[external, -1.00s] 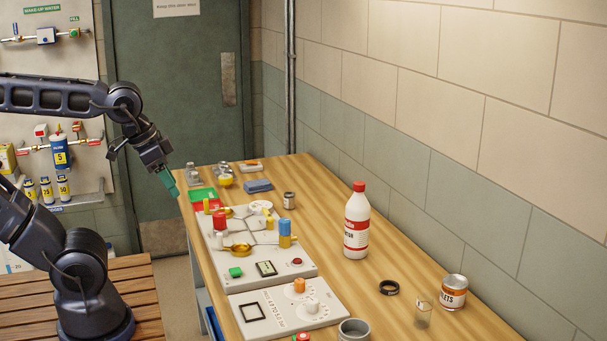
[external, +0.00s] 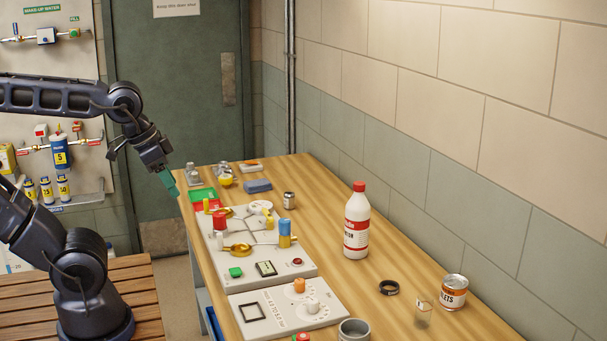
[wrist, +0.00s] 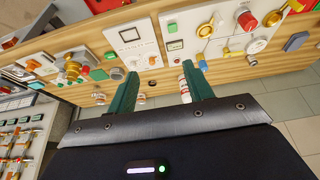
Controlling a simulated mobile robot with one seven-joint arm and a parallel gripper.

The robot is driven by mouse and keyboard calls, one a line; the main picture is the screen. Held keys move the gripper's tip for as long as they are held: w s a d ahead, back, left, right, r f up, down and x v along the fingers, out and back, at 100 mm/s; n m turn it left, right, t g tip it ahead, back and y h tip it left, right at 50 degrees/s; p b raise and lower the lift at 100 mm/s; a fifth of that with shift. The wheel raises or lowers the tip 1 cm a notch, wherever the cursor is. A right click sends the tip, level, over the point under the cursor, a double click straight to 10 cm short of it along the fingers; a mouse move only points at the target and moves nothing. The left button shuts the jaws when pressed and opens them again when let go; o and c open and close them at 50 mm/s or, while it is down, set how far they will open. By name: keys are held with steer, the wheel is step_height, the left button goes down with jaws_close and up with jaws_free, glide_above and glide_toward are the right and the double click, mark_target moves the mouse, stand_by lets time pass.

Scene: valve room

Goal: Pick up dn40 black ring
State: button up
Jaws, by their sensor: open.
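A black ring (external: 389,287) lies flat on the wooden bench, right of the white panels and in front of the white bottle. My gripper (external: 168,183) hangs over the far left edge of the bench, well away from the ring and beside the green item. In the wrist view my gripper (wrist: 157,82) shows two green fingers spread apart with nothing held between them.
A white bottle with a red cap (external: 357,222) stands behind the ring. A clear glass (external: 423,314) and a labelled tin (external: 454,292) stand to its right. A grey cup (external: 354,331) is at the front. The valve panel (external: 258,246) fills the left side.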

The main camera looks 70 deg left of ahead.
steer(key=o, duration=0.4)
steer(key=shift+o, duration=0.2)
steer(key=shift+w, duration=0.1)
steer(key=m+g, duration=0.5)
steer(key=m, duration=1.8)
glide_above(386, 283)
steer(key=d, duration=0.2)
step_height(386, 283, down, 21)
steer(key=shift+f, duration=5.1)
